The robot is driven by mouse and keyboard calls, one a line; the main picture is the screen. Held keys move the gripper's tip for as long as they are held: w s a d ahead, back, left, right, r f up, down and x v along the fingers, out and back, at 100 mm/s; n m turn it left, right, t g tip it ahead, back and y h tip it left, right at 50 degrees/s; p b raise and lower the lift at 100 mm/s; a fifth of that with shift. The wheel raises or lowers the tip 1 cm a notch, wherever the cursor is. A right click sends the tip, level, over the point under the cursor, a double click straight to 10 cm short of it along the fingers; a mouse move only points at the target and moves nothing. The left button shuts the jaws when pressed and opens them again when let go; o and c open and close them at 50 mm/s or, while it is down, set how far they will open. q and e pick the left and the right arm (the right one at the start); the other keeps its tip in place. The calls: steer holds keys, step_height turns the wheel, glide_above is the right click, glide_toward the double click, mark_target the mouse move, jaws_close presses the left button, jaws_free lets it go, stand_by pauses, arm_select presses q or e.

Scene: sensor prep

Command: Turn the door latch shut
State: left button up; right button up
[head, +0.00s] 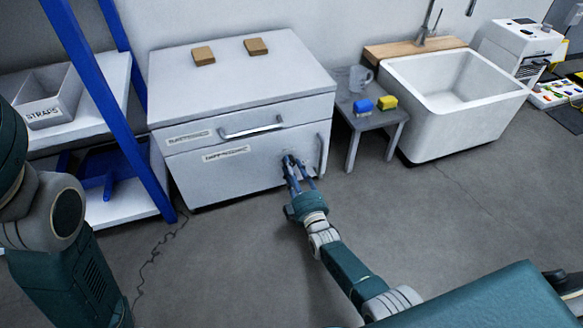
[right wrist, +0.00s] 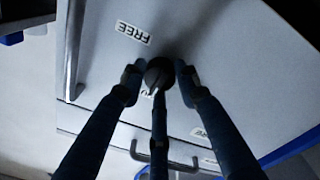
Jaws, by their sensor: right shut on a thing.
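The white cabinet (head: 185,90) has a lower door (head: 235,175) with a vertical handle (head: 322,152) at its right edge. The dark round door latch (right wrist: 158,70) is on the door's face, and in the right wrist view it sits between my fingers. My right gripper (head: 291,162) is shut on the latch; it also shows in the right wrist view (right wrist: 158,80). A "FREE" label (right wrist: 133,32) is beside the latch, and another label near it is mostly hidden by the gripper. In the head view the gripper hides the latch. My left gripper is out of view.
A drawer with a horizontal handle (head: 252,131) is above the door. Two brown blocks (head: 204,56) lie on the cabinet top. A small table (head: 365,112) and a white sink (head: 455,115) stand to the right, a blue-framed shelf (head: 88,75) to the left. The floor in front is clear.

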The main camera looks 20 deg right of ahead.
steer(key=shift+s+d+f, duration=0.15)
steer(key=shift+d+f, duration=0.15)
steer(key=shift+f, duration=0.05)
steer(key=o, duration=1.2)
steer(key=shift+c, duration=0.2)
steer(key=shift+r, duration=0.1)
steer(key=shift+a+r, duration=0.1)
steer(key=shift+r, duration=0.4)
step_height(320, 180, up, 9)
